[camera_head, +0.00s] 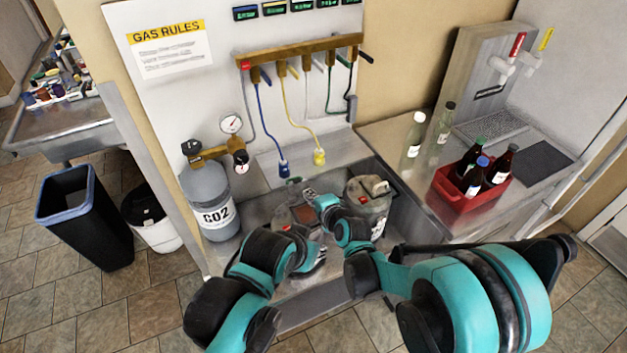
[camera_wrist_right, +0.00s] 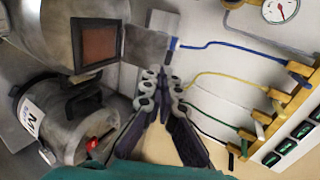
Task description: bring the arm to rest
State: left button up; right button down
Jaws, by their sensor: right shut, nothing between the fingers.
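My right gripper (camera_head: 307,194) reaches in over the metal basin from the right side. In the right wrist view its fingers (camera_wrist_right: 161,92) are together with nothing between them. My left arm comes in from the lower left, and its gripper (camera_head: 316,258) is low at the front of the basin. Its fingers are too small and covered to tell open from shut. A grey keg (camera_head: 368,207) stands in the basin at the right. Another keg (camera_head: 283,217) stands at the left, partly hidden by my arms. The labelled keg with a red part also shows in the wrist view (camera_wrist_right: 45,125).
A red crate (camera_head: 450,205) of bottles and two loose bottles stand on the right counter. Two bins (camera_head: 85,215) (camera_head: 152,222) stand on the floor at left.

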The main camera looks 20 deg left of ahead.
jog(key=s+d+r+n+h+b, duration=0.1)
jog(key=d+r+n+h, duration=0.15)
jog(key=d, duration=0.95)
jog(key=s+d+r+n+h+b, duration=0.1)
jog(key=s+d+r+h+b, duration=0.15)
jog(key=d, duration=0.85)
jog(key=s+d+f+n+h+b, duration=0.1)
jog(key=s+d+n+h, duration=0.1)
jog(key=s+d, duration=0.5)
jog(key=s+d+f+n+g+h+b, duration=0.1)
jog(key=s+d+f+n+h, duration=0.1)
jog(key=s+d, duration=0.6)
jog(key=d, duration=0.6)
jog(key=shift+s+d+h, duration=0.15)
jog(key=shift+d+h, duration=0.05)
jog(key=shift+h, duration=0.1)
jog(key=shift+s+f+n, duration=0.1)
jog(key=shift+f+n, duration=0.05)
jog(key=shift+n, duration=0.1)
